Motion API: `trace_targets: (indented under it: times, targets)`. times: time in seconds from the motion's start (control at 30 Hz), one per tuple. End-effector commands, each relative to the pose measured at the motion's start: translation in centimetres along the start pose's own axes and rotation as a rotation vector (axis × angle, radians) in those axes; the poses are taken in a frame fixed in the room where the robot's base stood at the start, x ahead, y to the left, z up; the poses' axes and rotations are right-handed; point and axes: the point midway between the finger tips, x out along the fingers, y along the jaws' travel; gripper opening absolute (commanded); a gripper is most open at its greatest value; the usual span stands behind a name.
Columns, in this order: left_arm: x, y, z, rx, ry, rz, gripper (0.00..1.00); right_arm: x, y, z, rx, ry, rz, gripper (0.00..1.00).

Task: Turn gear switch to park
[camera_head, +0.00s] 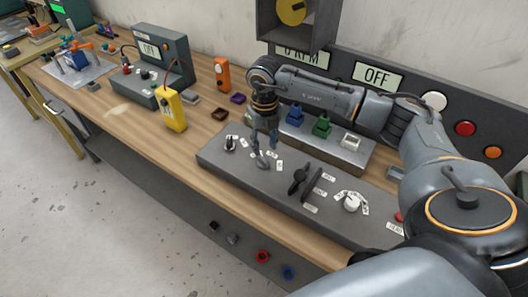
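A dark grey control panel (220,160) lies on the wooden bench and carries several controls. My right gripper (264,155) points down over the panel, among small white labels (280,166). Its fingers hide whatever sits in the middle of those labels, and I cannot tell whether they touch or grip a control. Left of it is a small knob (230,142) with labels. Right of it are a dark lever (298,180) and a white knob (351,203) ringed by labels. The labels are too small to read, so I cannot tell which control is the gear switch. My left gripper is not in view.
Behind the panel, a raised grey block holds blue (295,115), green (322,126) and white (350,140) parts. A yellow meter (172,110) and an orange device (222,74) stand to the left.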

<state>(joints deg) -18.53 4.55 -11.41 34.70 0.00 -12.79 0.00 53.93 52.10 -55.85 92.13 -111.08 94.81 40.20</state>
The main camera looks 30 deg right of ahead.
Motion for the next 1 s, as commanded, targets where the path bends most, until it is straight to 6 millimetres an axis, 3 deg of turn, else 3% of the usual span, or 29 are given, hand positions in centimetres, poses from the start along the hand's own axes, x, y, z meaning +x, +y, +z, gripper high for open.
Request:
trace_targets:
  times: [0.13, 0.33, 0.7, 0.9, 1.0]
  targets:
    - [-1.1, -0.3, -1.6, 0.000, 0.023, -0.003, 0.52, 2.7, 0.0, -0.1, -0.001, 0.004, 0.000, 0.38]
    - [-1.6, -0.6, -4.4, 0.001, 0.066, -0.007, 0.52, 5.0, 0.1, 0.0, 0.000, 0.000, 0.001, 0.38]
    - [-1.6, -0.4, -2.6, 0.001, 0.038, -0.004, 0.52, 5.7, 0.1, 0.0, -0.001, -0.001, 0.001, 0.38]
    - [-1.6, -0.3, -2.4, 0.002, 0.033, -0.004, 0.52, 5.7, 0.1, 0.0, -0.001, -0.001, 0.001, 0.00]
    - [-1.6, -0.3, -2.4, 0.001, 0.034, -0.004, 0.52, 5.7, 0.1, 0.0, -0.001, -0.001, 0.001, 0.00]
